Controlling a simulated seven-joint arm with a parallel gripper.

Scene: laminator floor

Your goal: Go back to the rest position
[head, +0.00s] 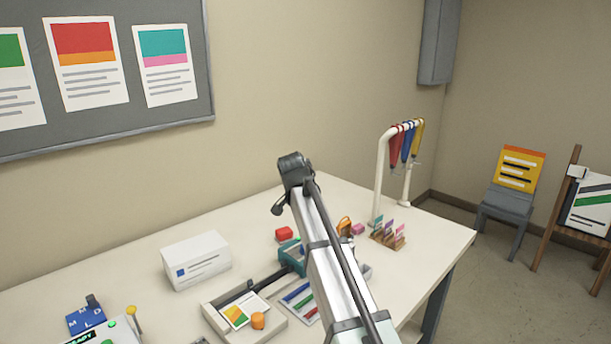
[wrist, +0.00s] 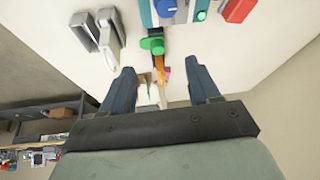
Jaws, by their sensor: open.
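My gripper (wrist: 160,69) is open in the wrist view, its two dark fingers spread with nothing held between them. Past the fingertips are an orange piece and a green knob (wrist: 151,44), apart from the fingers as far as I can tell. In the head view my arm rises from the bottom over the white table (head: 430,240) and bends at the top. The gripper itself cannot be made out there; my arm hides part of the table behind it.
A white box (head: 196,262), a trimmer-like device (head: 215,316) and a small red block (head: 284,233) are on the table. A white stand (head: 381,175) holds red, blue and yellow hanging items. A small card rack (head: 388,240) stands nearby.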

